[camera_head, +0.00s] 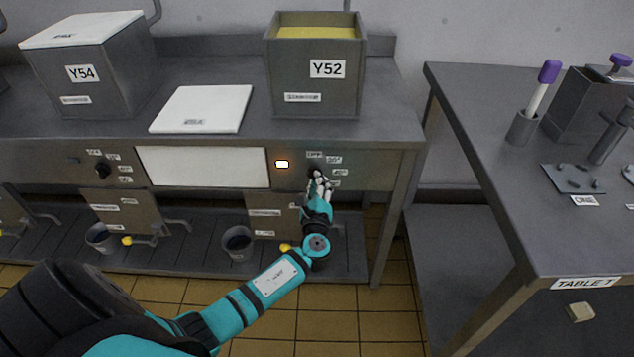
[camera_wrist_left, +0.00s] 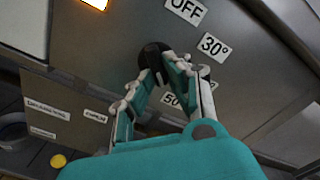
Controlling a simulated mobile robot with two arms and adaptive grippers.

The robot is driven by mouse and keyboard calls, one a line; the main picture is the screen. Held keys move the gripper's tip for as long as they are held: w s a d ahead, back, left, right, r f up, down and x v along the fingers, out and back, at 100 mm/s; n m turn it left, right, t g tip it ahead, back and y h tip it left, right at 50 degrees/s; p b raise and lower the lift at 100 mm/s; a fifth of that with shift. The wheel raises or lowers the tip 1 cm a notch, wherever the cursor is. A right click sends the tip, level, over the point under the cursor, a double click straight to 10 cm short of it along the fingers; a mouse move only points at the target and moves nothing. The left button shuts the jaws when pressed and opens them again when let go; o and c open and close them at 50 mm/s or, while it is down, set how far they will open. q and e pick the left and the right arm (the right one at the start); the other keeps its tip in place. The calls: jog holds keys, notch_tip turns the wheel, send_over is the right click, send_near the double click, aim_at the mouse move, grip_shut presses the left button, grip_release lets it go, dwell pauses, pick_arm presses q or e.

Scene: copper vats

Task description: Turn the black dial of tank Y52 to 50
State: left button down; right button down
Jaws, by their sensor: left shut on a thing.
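Tank Y52 (camera_head: 317,72) stands open on the steel bench with yellow contents. Its black dial is on the front panel below, mostly hidden by my gripper in the head view; it shows in the left wrist view (camera_wrist_left: 152,56). Labels OFF (camera_wrist_left: 187,9), 30° (camera_wrist_left: 213,46) and a 50 label (camera_wrist_left: 170,99), partly covered, sit around the dial. My left gripper (camera_head: 317,177) has its fingers closed on the dial; it also shows in the left wrist view (camera_wrist_left: 160,72). The dial's pointer mark cannot be made out. My right gripper is not in view.
An orange lamp (camera_head: 282,164) glows left of the dial. A white lid (camera_head: 201,109) lies on the bench beside Y52. Tank Y54 (camera_head: 85,75) with its own dial (camera_head: 102,171) stands left.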

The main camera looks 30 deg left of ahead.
pick_arm(q)
jog(key=shift+f, duration=0.1)
dwell(0.3)
jog(key=c, duration=1.3)
grip_release()
jog(key=v, duration=1.2)
